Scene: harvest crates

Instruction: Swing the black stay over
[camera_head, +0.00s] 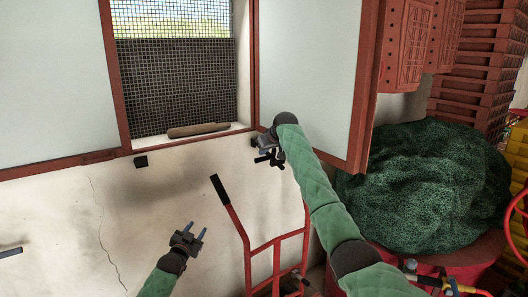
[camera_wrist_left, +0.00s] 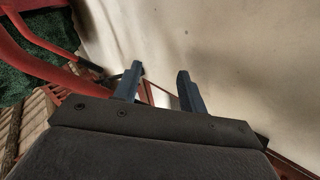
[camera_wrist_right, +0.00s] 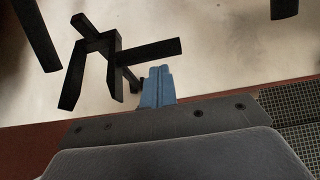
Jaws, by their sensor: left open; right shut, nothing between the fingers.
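A black fitting with several arms (camera_head: 269,158), which looks like the stay, sits under the right corner of the window frame. It also shows close up in the right wrist view (camera_wrist_right: 98,55), with one bar running toward my fingertips. My right gripper (camera_head: 258,142) is shut and empty beside it; its blue fingers (camera_wrist_right: 158,72) show together. I cannot tell whether they touch the black bar. A small black block (camera_head: 141,162) is fixed below the window's left corner. My left gripper (camera_head: 196,227) is open and empty, low before the wall; its fingers are apart (camera_wrist_left: 158,75).
The window has two pale shutters (camera_head: 310,70) swung open and mesh (camera_head: 178,90) between. A rolled bundle (camera_head: 198,130) lies on the sill. A red hand truck (camera_head: 277,243) stands below. A green netted heap (camera_head: 425,185) and red crates (camera_head: 480,60) fill the right.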

